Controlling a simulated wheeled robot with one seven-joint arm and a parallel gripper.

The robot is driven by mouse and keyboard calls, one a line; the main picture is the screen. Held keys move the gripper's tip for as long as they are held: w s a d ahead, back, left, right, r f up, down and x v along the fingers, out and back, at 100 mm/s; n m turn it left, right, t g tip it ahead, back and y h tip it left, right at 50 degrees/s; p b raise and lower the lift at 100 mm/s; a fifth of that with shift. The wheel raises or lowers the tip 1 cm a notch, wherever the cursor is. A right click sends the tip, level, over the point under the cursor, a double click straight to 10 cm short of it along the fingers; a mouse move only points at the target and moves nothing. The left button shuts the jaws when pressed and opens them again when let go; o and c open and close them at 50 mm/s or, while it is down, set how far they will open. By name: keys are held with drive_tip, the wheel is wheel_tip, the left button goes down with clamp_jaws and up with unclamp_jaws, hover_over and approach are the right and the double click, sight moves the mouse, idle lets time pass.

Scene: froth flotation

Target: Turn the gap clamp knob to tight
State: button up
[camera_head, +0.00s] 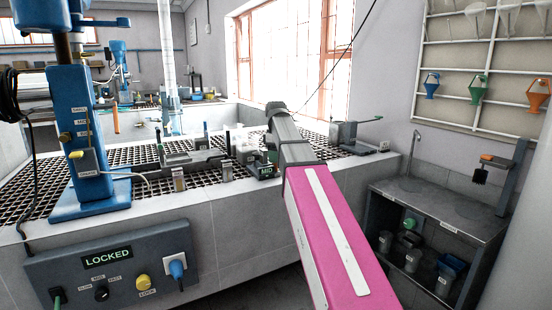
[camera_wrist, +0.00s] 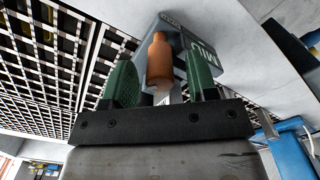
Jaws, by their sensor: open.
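An orange-brown knob (camera_wrist: 160,60), which looks like the gap clamp knob, sits against a grey block (camera_wrist: 205,62) in the wrist view. The block bears a dark sign that seems to read MID, partly covered. My gripper (camera_wrist: 158,66) is open, with one green finger on each side of the knob. A gap shows between the knob and the left finger; I cannot tell whether the right finger touches it. In the head view a small block with a lit sign (camera_head: 264,170) stands on the bench beside my arm's end. My arm hides the knob there.
A blue stand (camera_head: 90,150) rises at the left of the grated bench. A grey panel (camera_head: 60,280) reading LOCKED, with a yellow knob (camera_head: 143,282), is on the bench front. A grey sink unit (camera_head: 440,215) stands at right. Small items crowd the grating near my arm.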

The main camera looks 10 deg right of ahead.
drive_tip(key=shift+f, duration=0.45)
drive_tip(key=c, duration=0.9)
drive_tip(key=shift+c, duration=0.2)
drive_tip(key=m, duration=0.3)
drive_tip(key=shift+m, duration=2.1)
